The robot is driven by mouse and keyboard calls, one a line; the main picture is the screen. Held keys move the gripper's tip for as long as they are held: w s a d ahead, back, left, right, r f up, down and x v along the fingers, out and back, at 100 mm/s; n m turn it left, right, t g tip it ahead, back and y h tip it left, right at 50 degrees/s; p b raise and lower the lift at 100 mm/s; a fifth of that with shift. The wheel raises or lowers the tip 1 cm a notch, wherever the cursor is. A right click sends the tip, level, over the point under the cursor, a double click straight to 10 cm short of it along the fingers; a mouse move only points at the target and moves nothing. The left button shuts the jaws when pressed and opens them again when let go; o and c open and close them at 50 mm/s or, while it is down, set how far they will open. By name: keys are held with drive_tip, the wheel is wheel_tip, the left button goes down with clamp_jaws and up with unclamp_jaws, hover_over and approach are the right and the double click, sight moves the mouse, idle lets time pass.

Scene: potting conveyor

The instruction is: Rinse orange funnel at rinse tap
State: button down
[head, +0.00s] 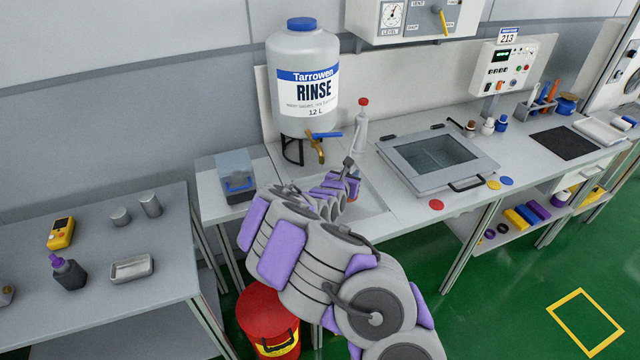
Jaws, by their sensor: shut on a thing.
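The rinse tap (317,149) is brass with a blue lever and sits at the bottom of the large grey RINSE tank (305,85). My arm reaches forward over the bench, and my gripper (348,172) is to the right of the tap and a little lower in the picture, apart from it. The gripper is small here and partly hidden by my arm. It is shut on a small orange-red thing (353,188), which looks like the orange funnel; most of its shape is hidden. A pale sink or tray (368,200) lies beneath.
A white spray bottle with a red cap (361,128) stands behind my gripper. A lidded basin (437,158) is to the right, with coloured discs near its front. A blue-grey box (236,170) stands left. A red bucket (262,318) is on the floor below.

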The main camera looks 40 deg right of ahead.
drive_tip(key=shift+s+d+r+p, duration=0.25)
drive_tip(key=shift+s+r+p, duration=0.35)
drive_tip(key=shift+p, duration=0.15)
drive_tip(key=p, duration=0.2)
drive_tip(key=s+r+p, duration=0.1)
drive_tip(key=p, duration=0.1)
drive_tip(key=shift+s+d+r, duration=0.1)
drive_tip(key=shift+d+r, duration=0.1)
drive_tip(key=shift+d, duration=0.15)
drive_tip(key=p, duration=0.2)
drive_tip(key=s+p, duration=0.1)
drive_tip(key=p, duration=0.1)
drive_tip(key=shift+s+d+r, duration=0.2)
drive_tip(key=shift+d+r, duration=0.15)
drive_tip(key=shift+r, duration=0.05)
